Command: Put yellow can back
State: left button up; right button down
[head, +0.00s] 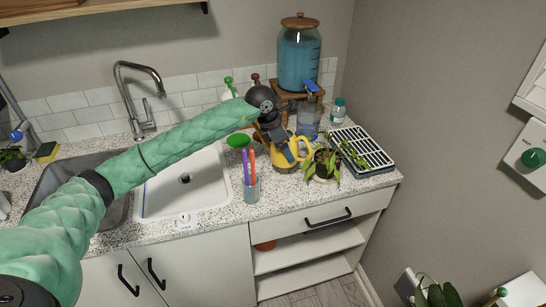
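The yellow watering can (283,158) stands on the speckled counter, right of the sink and partly behind my gripper. Its curved yellow part shows on the right, beside a potted plant. My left arm reaches in from the left across the sink. My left gripper (279,136) is dark and points down at the top of the can. It overlaps the can in the head view; whether its fingers are open or closed on the can is too small to tell. My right gripper is out of view.
A cup with pens (251,188) stands left of the can, and a potted plant (322,166) to its right. The white sink (200,190) is open. A shelf (305,249) lies below.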

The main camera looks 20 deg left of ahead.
pick_arm(q)
jog(key=a+f, duration=0.1)
jog(key=w+a+f, duration=0.2)
jog(key=a, duration=0.1)
jog(key=shift+a+f, duration=0.1)
jog(key=shift+f, duration=0.3)
notch_tip(320, 180, down, 2)
jog(key=shift+f+b, duration=0.15)
jog(key=shift+b, duration=0.15)
jog(key=shift+f, duration=0.4)
jog(key=o, duration=1)
jog(key=shift+f, duration=0.1)
jog(key=o, duration=0.3)
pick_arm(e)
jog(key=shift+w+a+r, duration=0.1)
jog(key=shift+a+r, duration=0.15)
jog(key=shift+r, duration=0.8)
